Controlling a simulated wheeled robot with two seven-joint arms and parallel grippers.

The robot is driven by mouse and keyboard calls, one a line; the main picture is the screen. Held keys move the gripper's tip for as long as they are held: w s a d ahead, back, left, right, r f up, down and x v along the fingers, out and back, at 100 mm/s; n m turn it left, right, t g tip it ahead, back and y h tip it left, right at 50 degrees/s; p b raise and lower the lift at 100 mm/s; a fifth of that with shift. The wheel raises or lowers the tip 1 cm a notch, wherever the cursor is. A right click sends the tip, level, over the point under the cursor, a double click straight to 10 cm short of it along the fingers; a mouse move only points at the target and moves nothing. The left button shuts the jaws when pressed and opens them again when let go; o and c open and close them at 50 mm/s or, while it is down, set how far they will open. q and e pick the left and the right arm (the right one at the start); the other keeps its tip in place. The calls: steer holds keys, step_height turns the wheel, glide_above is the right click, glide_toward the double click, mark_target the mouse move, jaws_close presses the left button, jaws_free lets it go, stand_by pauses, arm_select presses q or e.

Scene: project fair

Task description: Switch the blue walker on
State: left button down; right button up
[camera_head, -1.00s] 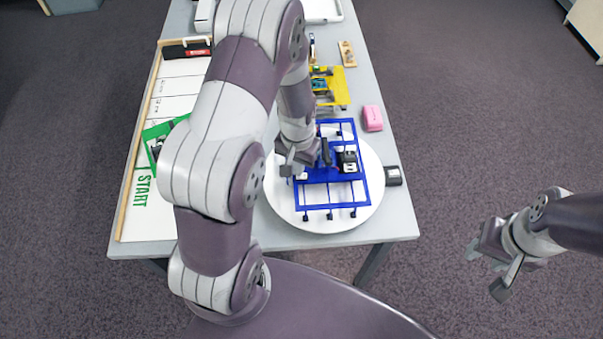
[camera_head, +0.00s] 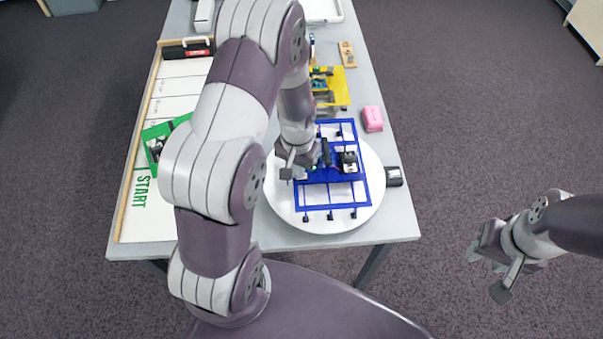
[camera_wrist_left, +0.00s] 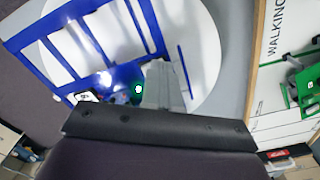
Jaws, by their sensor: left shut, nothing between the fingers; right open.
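The blue walker (camera_head: 333,207) is a flat blue frame with dark feet. It lies on a round white turntable (camera_head: 352,225) at the table's near end. My left gripper (camera_head: 290,170) is shut and empty, low over the walker's left middle part. In the left wrist view its fingers (camera_wrist_left: 160,85) lie right beside a small lit green spot on the walker (camera_wrist_left: 90,45); I cannot tell if they touch it. A bit of green also shows by the gripper in the head view. The switch itself is hidden. My right gripper (camera_head: 492,271) is open and empty, right of the table.
A yellow walker (camera_head: 338,88) stands behind the turntable. A pink object (camera_head: 372,118) and a small black box (camera_head: 393,176) sit along the right edge. A white track board with START (camera_head: 150,220) and a green walker (camera_head: 158,140) are at left.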

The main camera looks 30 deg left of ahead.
step_height(320, 180, up, 6)
steer(key=p, duration=0.6)
steer(key=shift+r, duration=0.15)
